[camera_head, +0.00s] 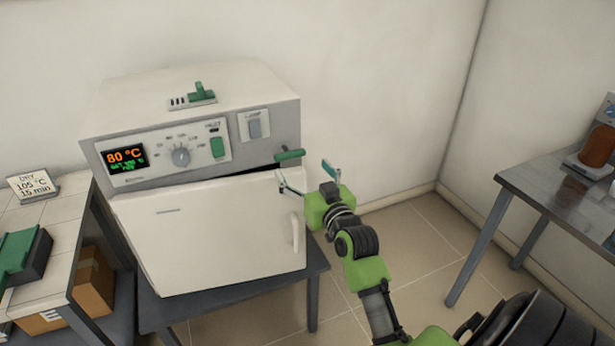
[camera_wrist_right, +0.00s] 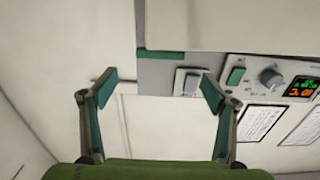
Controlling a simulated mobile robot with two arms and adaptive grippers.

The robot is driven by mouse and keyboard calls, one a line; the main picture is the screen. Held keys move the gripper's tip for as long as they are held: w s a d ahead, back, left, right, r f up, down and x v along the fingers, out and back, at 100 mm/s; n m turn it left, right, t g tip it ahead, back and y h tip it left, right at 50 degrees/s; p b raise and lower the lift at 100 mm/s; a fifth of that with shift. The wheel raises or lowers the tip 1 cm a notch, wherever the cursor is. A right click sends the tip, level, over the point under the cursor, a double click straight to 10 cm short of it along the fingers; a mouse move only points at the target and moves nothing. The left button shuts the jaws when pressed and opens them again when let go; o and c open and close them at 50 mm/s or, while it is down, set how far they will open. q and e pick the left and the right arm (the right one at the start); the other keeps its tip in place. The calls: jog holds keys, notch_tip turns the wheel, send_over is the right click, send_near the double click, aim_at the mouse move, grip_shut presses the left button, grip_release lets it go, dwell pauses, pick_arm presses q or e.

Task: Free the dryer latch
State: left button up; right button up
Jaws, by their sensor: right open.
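The dryer (camera_head: 190,95) is a white box oven with a grey control panel; its display reads 80 °C. Its white door (camera_head: 210,235) has a pale handle (camera_head: 295,232) at the right, and a dark gap shows along the door's upper right edge. The latch (camera_head: 289,155) is a green bar at the panel's lower right corner; a green strip (camera_wrist_right: 160,56) in the wrist view looks like the same bar. My right gripper (camera_head: 306,174) is open and empty, just below and right of the latch; contact cannot be told. My left gripper is out of view.
The dryer stands on a dark table (camera_head: 240,308). A tiled bench with a sign (camera_head: 33,185) and a green-and-black item (camera_head: 22,258) is at left. A metal table (camera_head: 545,185) with a brown container stands at right. Open floor lies between.

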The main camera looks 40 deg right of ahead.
jog(key=shift+v, duration=1.2)
jog(key=shift+f, duration=0.15)
jog(key=a+f+g+y, duration=0.1)
jog(key=a+f+g, duration=0.15)
jog(key=f, duration=0.85)
jog(key=a+f+g+y, duration=0.1)
jog(key=a+f+g, duration=0.15)
jog(key=f, duration=0.95)
jog(key=s+a+f+n+g+y, duration=0.1)
jog(key=s+a+f, duration=0.1)
jog(key=s+f, duration=0.35)
jog(key=s+a+f+g, duration=0.1)
jog(key=s+a+f, duration=0.1)
jog(key=f, duration=0.7)
jog(key=s+a+f+n+g+y, duration=0.1)
jog(key=s+a+f, duration=0.2)
jog(key=f, duration=0.4)
jog(key=s+a+f+n+g, duration=0.1)
jog(key=s+a+f+g, duration=0.15)
jog(key=s+f, duration=0.65)
jog(key=s+a+f+n+g, duration=0.1)
jog(key=s+a+f+g, duration=0.15)
jog(key=s+f, duration=0.6)
jog(key=s+f+n+g, duration=0.1)
jog(key=s+f+g, duration=0.2)
jog(key=s, duration=1.8)
jog(key=shift+s+f, duration=0.3)
jog(key=shift+f, duration=0.1)
